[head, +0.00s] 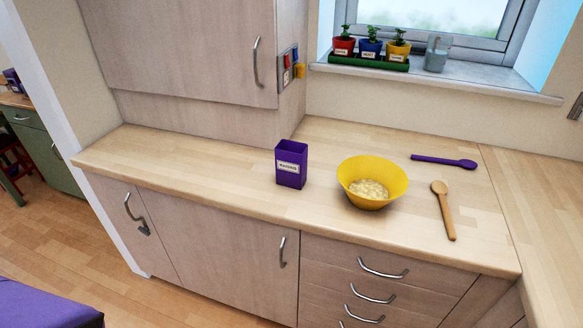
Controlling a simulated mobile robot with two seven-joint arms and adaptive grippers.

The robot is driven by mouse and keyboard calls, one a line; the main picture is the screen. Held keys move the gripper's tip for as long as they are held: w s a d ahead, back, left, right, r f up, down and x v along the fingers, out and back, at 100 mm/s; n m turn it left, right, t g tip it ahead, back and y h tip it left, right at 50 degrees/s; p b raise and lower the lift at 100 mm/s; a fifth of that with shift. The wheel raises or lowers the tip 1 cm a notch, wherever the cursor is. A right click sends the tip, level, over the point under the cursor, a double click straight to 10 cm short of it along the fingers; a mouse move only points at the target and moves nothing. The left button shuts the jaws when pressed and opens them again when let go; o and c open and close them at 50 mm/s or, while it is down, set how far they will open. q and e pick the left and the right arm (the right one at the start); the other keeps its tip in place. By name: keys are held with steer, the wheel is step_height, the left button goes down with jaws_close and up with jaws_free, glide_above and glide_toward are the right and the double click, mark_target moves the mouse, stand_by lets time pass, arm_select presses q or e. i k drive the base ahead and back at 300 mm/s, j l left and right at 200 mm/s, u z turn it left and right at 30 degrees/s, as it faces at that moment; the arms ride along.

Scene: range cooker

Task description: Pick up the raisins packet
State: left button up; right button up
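The raisins packet (291,166) is a purple, open-topped upright box with a white label on its front. It stands on the wooden counter in the middle of the head view, left of the yellow bowl and apart from it. Its base and front are in plain sight. Neither of my grippers shows in this view.
A yellow bowl (372,183) with pale contents stands right of the packet. A wooden spoon (444,209) and a purple spoon (444,161) lie further right. The counter (190,165) is clear left of the packet. A wall cupboard (185,55) hangs behind. Potted plants stand on the windowsill (470,79).

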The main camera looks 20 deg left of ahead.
mark_target(290, 157)
steer(key=j+z, duration=0.2)
steer(key=z, duration=0.2)
steer(key=j+z, duration=0.2)
steer(key=z, duration=0.2)
steer(key=j+z, duration=0.2)
steer(key=z, duration=0.25)
steer(key=j+z, duration=0.1)
steer(key=j, duration=0.25)
steer(key=k+j+z, duration=0.15)
steer(key=j, duration=0.2)
steer(key=j+z, duration=0.1)
steer(key=j, duration=0.25)
steer(key=k, duration=0.05)
